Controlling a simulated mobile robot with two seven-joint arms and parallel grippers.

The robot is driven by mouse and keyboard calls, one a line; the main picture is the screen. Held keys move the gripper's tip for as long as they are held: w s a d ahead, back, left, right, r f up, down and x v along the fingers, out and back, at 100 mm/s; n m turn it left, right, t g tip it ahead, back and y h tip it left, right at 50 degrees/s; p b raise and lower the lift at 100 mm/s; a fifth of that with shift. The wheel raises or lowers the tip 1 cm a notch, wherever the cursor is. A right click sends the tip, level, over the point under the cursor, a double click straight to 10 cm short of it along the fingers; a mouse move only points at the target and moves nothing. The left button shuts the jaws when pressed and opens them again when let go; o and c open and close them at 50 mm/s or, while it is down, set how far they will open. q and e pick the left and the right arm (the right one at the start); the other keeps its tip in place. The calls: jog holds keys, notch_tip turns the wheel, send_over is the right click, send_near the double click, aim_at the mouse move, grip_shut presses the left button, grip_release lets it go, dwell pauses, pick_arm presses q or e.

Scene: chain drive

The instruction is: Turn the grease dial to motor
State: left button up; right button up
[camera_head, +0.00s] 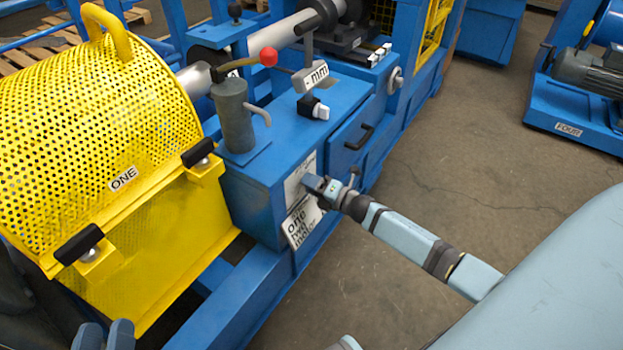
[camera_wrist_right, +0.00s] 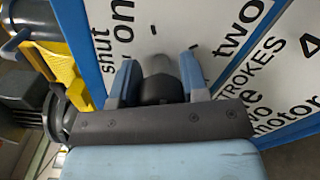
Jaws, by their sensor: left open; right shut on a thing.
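The grease dial (camera_wrist_right: 158,88) is a dark round knob on a white plate (camera_wrist_right: 135,40) in the right wrist view. My right gripper (camera_wrist_right: 155,82) is shut on the dial, a finger on either side. I cannot tell which mark the dial points to. In the head view my right gripper (camera_head: 318,188) is at the blue box's front face and hides the dial. My left gripper (camera_head: 103,335) is open and empty at the bottom left.
A white card (camera_head: 302,222) reading "one", "two", "motor" hangs below the dial plate. A grease pump with a red-knobbed lever (camera_head: 268,57) stands on the blue box (camera_head: 265,178). A yellow mesh guard (camera_head: 95,120) is at left.

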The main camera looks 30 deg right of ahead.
pick_arm(q)
jog(key=s+a+f+g+y+p, duration=0.2)
jog(key=a+f+g+y+p, duration=0.2)
jog(key=f+p, duration=0.5)
jog(key=shift+s+a+f+g, duration=0.15)
jog(key=shift+s+a+g, duration=0.15)
jog(key=shift+a+g, duration=0.3)
pick_arm(e)
jog(key=shift+s+a+f+m, duration=0.1)
jog(key=shift+m, duration=4.05)
jog(key=shift+w+a+f+m, duration=0.1)
jog(key=shift+f+m, duration=0.05)
jog(key=shift+m, duration=4.05)
jog(key=shift+s+a+f+m, duration=0.1)
jog(key=shift+m, duration=4.05)
pick_arm(q)
jog(key=shift+d, duration=0.1)
pick_arm(e)
jog(key=o, duration=0.9)
jog(key=shift+o, duration=0.2)
jog(key=shift+s, duration=0.1)
pick_arm(q)
jog(key=shift+s+a+y+p, duration=0.15)
jog(key=shift+a+y+p, duration=0.15)
jog(key=shift+p, duration=0.75)
pick_arm(e)
jog(key=v, duration=1.3)
jog(key=shift+s, duration=0.3)
